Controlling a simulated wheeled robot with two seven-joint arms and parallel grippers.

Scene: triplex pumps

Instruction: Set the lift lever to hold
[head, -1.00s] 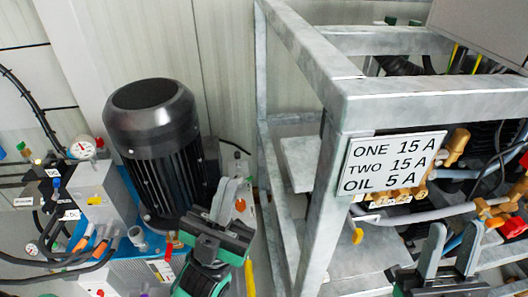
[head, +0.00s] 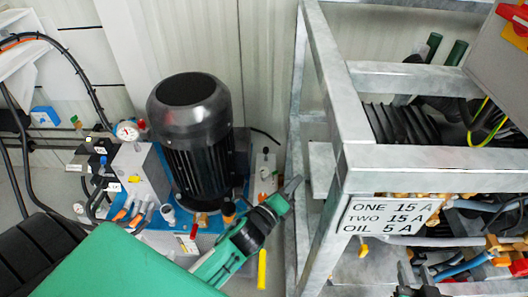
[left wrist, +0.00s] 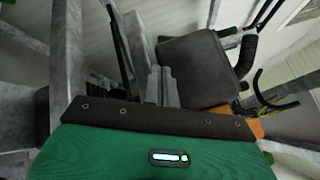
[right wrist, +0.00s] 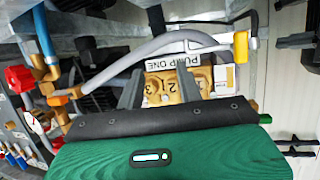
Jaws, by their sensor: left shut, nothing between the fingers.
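I cannot make out a labelled lift lever or its hold mark in any view. A small lever with a round knob (head: 265,151) stands on the pale block right of the black motor; I cannot tell if it is the lift lever. My left gripper (head: 291,187) is shut and empty, right of the motor and close to the frame's left post. Its fingers (left wrist: 163,84) lie together in the left wrist view. My right gripper (head: 416,272) is open and empty below the sign. Its fingers (right wrist: 160,88) stand apart before the "PUMP ONE" label (right wrist: 174,63).
A black motor (head: 194,150) stands on a blue base beside a hydraulic block with a gauge (head: 127,131) and hoses. A grey steel frame (head: 345,150) carries a sign (head: 388,216) reading ONE 15 A, TWO 15 A, OIL 5 A. A grey box (head: 497,60) is upper right.

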